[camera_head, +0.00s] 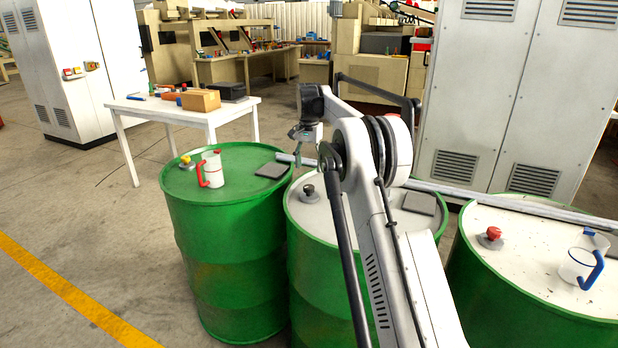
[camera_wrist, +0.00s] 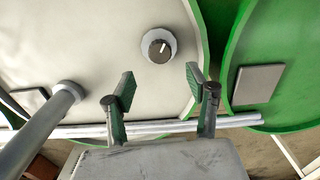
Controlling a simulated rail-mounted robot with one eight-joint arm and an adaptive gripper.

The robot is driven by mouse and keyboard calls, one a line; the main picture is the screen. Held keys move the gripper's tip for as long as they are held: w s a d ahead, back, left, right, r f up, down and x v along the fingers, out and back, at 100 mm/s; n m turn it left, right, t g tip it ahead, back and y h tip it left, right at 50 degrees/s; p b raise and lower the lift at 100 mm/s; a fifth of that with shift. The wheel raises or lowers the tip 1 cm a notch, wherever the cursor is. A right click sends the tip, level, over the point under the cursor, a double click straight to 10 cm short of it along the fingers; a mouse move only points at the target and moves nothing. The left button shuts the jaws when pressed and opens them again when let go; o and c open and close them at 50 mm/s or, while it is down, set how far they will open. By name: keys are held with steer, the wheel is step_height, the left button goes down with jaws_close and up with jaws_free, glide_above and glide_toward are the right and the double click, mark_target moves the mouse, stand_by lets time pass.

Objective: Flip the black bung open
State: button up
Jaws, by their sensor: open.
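The black bung (camera_head: 309,193) sits on the white top of the middle green drum (camera_head: 312,275), near its left front edge. In the wrist view the black bung (camera_wrist: 159,46) is a round dark cap with a white mark, set in a grey ring. My gripper (camera_head: 303,147) hangs above the drum, behind and higher than the bung in the head view. In the wrist view my gripper (camera_wrist: 160,84) has its two fingers apart, nothing between them, and the bung lies beyond the fingertips. My gripper and the bung appear apart.
The left drum (camera_head: 222,265) carries a yellow bung (camera_head: 187,162), a clear jug with red handle (camera_head: 211,170) and a dark pad (camera_head: 271,170). The right drum (camera_head: 520,285) carries a red bung (camera_head: 493,234) and a blue-handled jug (camera_head: 578,268). A pale rail (camera_head: 450,190) runs behind.

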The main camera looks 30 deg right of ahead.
steer(key=shift+r, duration=1.65)
steer(key=s+a+r+n+t, duration=0.2)
steer(key=s+a+r, duration=0.55)
steer(key=s, duration=0.25)
steer(key=s+a+r+n+t, duration=0.1)
steer(key=s+a+r+n, duration=0.2)
steer(key=s+a+r, duration=0.6)
steer(key=s+a+f+n+t, duration=0.1)
steer(key=s+a+f, duration=0.15)
steer(key=s, duration=0.55)
steer(key=s+a+f+n+t, duration=0.1)
steer(key=s+a+f, duration=0.15)
steer(key=s, duration=0.65)
steer(key=s+a+f+n+t, duration=0.1)
steer(key=s+a+f, duration=0.1)
steer(key=s+f, duration=0.3)
steer(key=s+a+f+n+t, duration=0.1)
steer(key=s+f, duration=0.4)
steer(key=s, duration=0.4)
steer(key=shift+s+a+f+n, duration=0.25)
steer(key=shift+s+a+n, duration=0.15)
